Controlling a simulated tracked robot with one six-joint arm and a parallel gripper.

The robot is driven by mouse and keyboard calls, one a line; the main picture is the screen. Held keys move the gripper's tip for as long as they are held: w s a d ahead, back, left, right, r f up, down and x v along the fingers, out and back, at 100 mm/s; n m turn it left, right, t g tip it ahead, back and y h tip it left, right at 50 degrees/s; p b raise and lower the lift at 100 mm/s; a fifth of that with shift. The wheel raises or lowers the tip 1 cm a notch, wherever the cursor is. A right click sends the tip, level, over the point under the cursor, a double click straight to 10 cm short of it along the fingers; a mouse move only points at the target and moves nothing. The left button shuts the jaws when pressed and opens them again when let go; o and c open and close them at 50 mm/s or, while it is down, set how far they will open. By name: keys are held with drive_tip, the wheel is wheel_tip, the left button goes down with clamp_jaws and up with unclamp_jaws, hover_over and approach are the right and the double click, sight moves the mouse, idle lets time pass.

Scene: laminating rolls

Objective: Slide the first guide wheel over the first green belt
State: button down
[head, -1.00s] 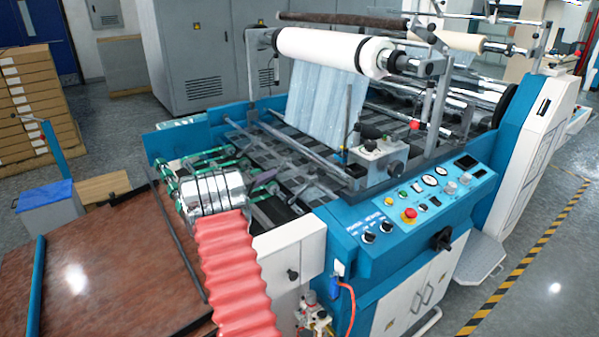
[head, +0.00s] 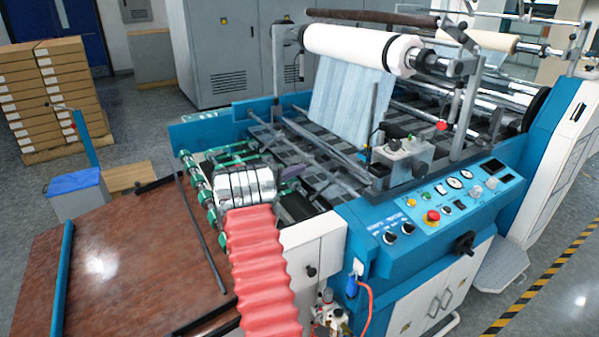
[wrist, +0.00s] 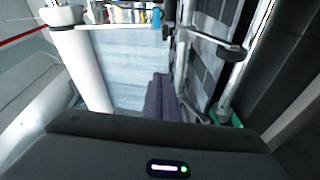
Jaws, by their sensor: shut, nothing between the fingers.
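My gripper (head: 292,170) is shut and empty, a dark purple-grey pair of fingers beyond my silver wrist, over the near end of the machine's feed table. In the wrist view the shut fingers (wrist: 160,95) point towards the hanging film. Green belts (head: 228,151) run across the feed table's left end, and my wrist hides part of them. A small patch of green (wrist: 236,119) shows right of the fingers in the wrist view. A dark wheel (wrist: 230,53) sits on an arm there, apart from the fingers. I cannot tell which wheel or belt is the first.
A white film roll (head: 360,46) hangs above the table with film (head: 350,92) running down. Metal bars (head: 325,140) cross the table. A control box (head: 403,160) and panel (head: 445,200) stand on the right. A brown board (head: 120,265) lies at left front.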

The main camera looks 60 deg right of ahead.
drive_tip(key=shift+s+d+f, duration=0.15)
drive_tip(key=shift+s+d, duration=0.95)
drive_tip(key=shift+d, duration=0.05)
drive_tip(key=shift+s+d+f, duration=0.2)
drive_tip(key=shift+s+d, duration=0.85)
drive_tip(key=shift+d, duration=0.15)
drive_tip(key=shift+s+d+f, duration=0.15)
drive_tip(key=shift+s+d, duration=0.95)
drive_tip(key=shift+d, duration=0.05)
